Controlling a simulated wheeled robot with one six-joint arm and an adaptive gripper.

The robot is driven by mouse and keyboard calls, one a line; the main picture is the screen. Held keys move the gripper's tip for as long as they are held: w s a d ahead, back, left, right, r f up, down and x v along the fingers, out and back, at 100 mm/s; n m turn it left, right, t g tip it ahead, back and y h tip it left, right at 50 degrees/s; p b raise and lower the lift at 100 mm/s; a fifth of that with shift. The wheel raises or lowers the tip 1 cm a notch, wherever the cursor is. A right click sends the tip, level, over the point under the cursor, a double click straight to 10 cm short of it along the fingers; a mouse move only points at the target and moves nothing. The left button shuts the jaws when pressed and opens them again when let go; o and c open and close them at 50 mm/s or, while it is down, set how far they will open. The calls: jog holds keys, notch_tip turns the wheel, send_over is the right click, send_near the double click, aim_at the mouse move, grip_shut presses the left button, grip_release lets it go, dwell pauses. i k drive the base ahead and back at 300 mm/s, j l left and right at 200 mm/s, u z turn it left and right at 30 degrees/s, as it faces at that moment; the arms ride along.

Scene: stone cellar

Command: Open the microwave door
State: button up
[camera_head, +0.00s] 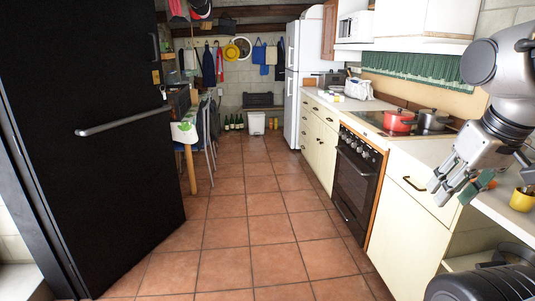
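A small white microwave (355,27) sits high up at the back right, between a wooden cabinet side and white upper units. Its dark front panel appears closed, but it is too small to make out a handle. My gripper (458,188) hangs at the right, above the near end of the counter, far in front of and below the microwave. Its fingers point down and left, look apart, and hold nothing that I can see.
A counter with a stove runs along the right, with a red pot (398,121) and a grey pot (433,121) on it. A yellow cup (522,199) stands near my gripper. A black door (90,140) fills the left. The tiled floor (250,230) between is clear.

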aim_at(346, 23)
jog(key=i+u, duration=0.1)
jog(key=i, duration=4.5)
jog(key=i+z, duration=0.35)
jog(key=i, duration=0.15)
jog(key=i+j+z, duration=0.3)
jog(key=i, duration=0.2)
jog(key=i+j+z, duration=1.05)
jog(key=z, duration=0.2)
jog(key=i+j+z, duration=0.15)
jog(key=j+z, duration=0.15)
jog(key=j, duration=0.15)
jog(key=i+j+z, duration=0.1)
jog(key=j+z, duration=0.5)
jog(key=j, duration=0.2)
jog(key=j+z, duration=0.3)
jog(key=j, duration=0.3)
jog(key=j+z, duration=0.35)
jog(key=j, duration=0.3)
jog(key=z, duration=0.2)
